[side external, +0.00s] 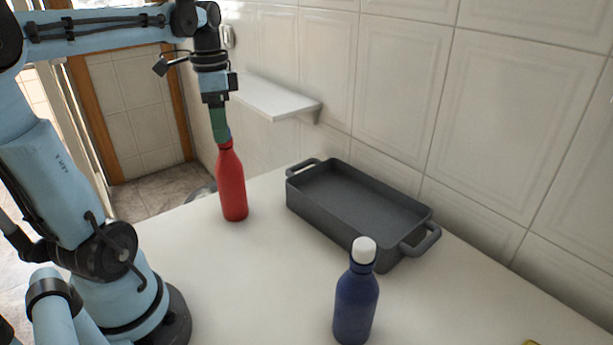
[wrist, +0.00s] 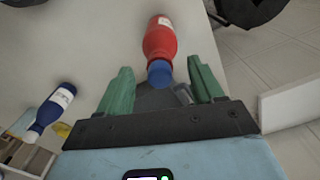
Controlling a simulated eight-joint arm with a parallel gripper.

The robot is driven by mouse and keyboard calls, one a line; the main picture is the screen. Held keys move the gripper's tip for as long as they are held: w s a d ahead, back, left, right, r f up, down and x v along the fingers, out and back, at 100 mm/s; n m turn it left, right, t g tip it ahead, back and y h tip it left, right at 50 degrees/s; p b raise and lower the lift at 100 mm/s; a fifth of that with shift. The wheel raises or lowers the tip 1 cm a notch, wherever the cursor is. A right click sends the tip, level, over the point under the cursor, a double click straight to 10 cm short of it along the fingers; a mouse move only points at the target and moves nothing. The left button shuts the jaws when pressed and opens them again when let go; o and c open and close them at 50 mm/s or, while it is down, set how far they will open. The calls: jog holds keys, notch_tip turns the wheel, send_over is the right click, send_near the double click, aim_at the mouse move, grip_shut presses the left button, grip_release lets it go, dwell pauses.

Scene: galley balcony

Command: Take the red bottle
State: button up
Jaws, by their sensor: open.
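The red bottle (side external: 232,185) stands upright on the pale counter, left of the dark grey tray. In the wrist view the red bottle (wrist: 160,42) shows a white label and a blue cap, between the green fingers and beyond them. My gripper (side external: 222,138) points down directly over the bottle, its fingertips at about the height of the cap. In the wrist view my gripper (wrist: 159,68) is open, with a finger on each side of the cap and visible gaps. The bottle's cap is mostly hidden by the fingers in the side view.
A dark grey tray (side external: 300,195) with handles lies right of the red bottle. A blue bottle (side external: 356,305) with a white cap stands nearer the camera; it also shows in the wrist view (wrist: 55,105). A white wall shelf (side external: 280,97) is behind. Counter around the red bottle is clear.

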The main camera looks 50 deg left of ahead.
aim_at(229, 169)
jog(key=shift+w+d+f, duration=0.1)
jog(key=shift+w+f, duration=0.05)
jog(key=shift+f, duration=1.15)
jog(key=shift+w+d+f, duration=0.1)
jog(key=shift+w+f, duration=0.05)
jog(key=shift+f, duration=1.15)
jog(key=shift+c, duration=0.5)
grip_shut()
